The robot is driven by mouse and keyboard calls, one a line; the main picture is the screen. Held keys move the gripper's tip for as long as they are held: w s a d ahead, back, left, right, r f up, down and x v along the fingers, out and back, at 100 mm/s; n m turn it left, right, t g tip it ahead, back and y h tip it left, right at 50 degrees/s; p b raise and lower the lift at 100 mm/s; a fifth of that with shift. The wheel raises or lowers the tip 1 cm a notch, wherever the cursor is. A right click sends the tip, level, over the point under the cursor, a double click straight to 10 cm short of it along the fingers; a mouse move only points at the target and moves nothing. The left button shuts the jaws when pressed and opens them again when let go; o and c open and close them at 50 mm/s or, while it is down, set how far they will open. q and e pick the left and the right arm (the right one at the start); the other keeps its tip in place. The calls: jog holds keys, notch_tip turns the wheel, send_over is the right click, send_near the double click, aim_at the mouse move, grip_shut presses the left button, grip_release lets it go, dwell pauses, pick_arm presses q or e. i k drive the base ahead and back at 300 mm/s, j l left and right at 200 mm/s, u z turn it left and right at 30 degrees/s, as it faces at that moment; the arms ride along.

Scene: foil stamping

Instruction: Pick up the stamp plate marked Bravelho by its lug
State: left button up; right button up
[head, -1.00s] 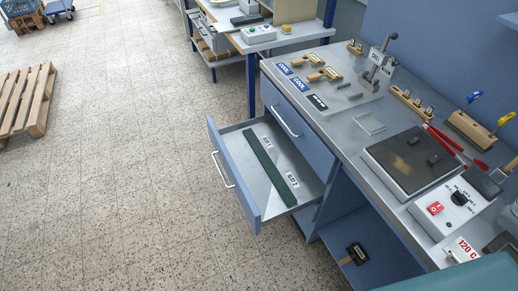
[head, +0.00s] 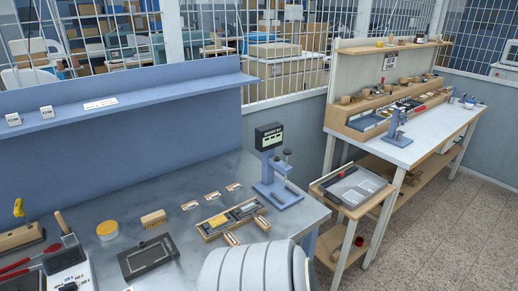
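No lettering reading Bravelho is legible, so I cannot tell which piece is that stamp plate. A wooden tray (head: 203,231) on the blue-backed bench holds several dark plates and a yellow piece. Small tags lie behind the tray, and two small wood-coloured pieces (head: 232,239) (head: 262,222) sit at its front edge; their marks are too small to read. A dark flat plate-like block (head: 148,257) lies left of the tray. Neither gripper is in view.
A press-like stand with a display (head: 270,140) is at the bench's right end. A yellow-topped round tin (head: 107,230) and a brush (head: 153,218) stand on the bench. A side cart (head: 353,187) and second bench (head: 415,150) are right. A large pale rounded body hides the front edge.

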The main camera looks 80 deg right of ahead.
aim_at(218, 222)
jog(key=z, duration=2.25)
jog(key=l+z, duration=0.2)
jog(key=k+l, duration=0.05)
jog(key=l, duration=0.05)
